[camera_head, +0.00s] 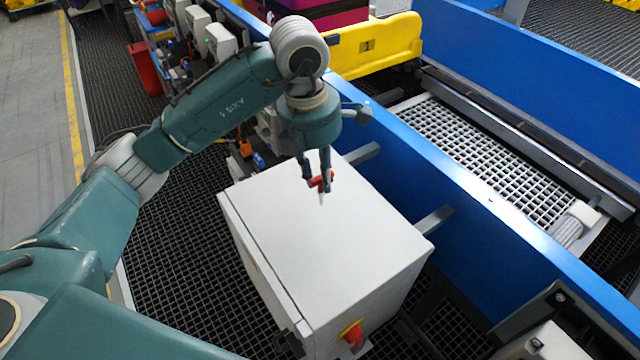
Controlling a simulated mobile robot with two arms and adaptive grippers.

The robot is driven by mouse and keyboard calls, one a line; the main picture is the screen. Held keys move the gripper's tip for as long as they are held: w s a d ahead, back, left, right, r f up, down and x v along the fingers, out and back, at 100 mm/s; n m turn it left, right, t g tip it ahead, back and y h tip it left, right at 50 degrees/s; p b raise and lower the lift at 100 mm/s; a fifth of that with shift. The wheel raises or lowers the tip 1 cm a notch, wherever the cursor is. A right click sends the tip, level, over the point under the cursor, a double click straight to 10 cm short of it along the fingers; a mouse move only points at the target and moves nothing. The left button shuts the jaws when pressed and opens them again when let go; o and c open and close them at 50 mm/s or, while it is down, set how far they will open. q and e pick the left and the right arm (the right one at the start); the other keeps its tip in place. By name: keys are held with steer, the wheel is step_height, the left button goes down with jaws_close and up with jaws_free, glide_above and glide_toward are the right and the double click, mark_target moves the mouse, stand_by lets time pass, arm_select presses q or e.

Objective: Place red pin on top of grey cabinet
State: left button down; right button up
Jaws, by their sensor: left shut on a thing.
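The grey cabinet (300,245) stands in the middle of the view, with its flat, light top facing up and bare. My right gripper is not in view.
A red and yellow knob (352,334) sits on the cabinet's front side. A blue conveyor wall (440,200) runs close along the cabinet's right. A yellow tray (375,45) is on the conveyor behind. Dark grating (180,250) covers the floor at left.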

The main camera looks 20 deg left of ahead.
mark_target(320, 190)
arm_select(q)
step_height(320, 190, down, 4)
steer(key=shift+r+p, duration=0.1)
steer(key=shift+p, duration=0.5)
steer(key=shift+f, duration=0.2)
steer(key=shift+f, duration=0.1)
steer(key=shift+f+b, duration=0.15)
steer(key=shift+b, duration=0.15)
steer(key=c, duration=1.6)
jaws_free()
steer(key=shift+o, duration=0.2)
